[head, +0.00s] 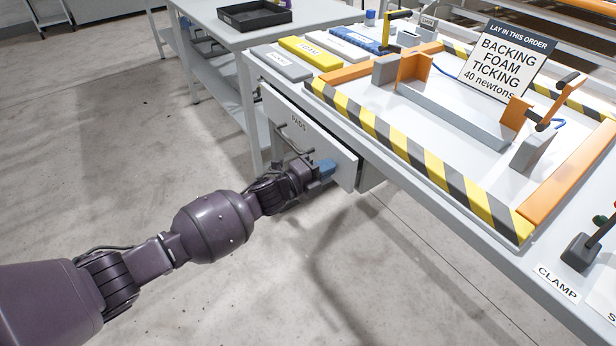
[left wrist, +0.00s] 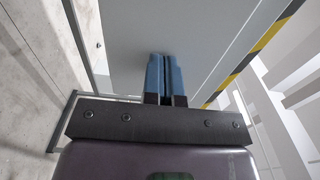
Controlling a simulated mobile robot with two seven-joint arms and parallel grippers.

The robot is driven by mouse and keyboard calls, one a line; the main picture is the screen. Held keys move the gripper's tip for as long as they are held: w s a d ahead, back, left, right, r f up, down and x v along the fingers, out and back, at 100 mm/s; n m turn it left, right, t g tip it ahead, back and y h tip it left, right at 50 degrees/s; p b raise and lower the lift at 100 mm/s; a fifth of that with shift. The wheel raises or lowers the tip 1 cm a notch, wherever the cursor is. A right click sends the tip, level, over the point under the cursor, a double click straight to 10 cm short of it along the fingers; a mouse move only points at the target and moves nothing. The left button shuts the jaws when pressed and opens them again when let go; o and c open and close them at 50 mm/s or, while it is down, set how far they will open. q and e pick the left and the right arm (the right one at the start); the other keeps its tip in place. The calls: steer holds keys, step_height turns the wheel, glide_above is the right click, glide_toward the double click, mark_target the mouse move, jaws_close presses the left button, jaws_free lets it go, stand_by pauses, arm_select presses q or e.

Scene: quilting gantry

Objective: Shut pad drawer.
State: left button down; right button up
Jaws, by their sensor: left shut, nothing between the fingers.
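The pad drawer (head: 325,143), a pale front marked PADS with a dark bar handle (head: 292,143), hangs under the left end of the workbench. Its front stands out from the bench, with a grey part showing behind its right edge. My left gripper (head: 327,167) is at the lower right part of the drawer front, right of the handle. Its blue fingers are together and empty. In the left wrist view the shut fingers (left wrist: 165,72) point at a flat grey panel (left wrist: 190,35); whether they touch it I cannot tell. My right gripper is not in view.
The bench top carries a striped frame (head: 400,150), orange brackets, a sign (head: 503,60) and several labelled pads, including a yellow one (head: 311,52). A side table (head: 228,30) with a black tray (head: 254,15) stands behind. The floor left of the drawer is clear.

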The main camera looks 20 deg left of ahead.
arm_select(q)
steer(key=shift+x, duration=0.95)
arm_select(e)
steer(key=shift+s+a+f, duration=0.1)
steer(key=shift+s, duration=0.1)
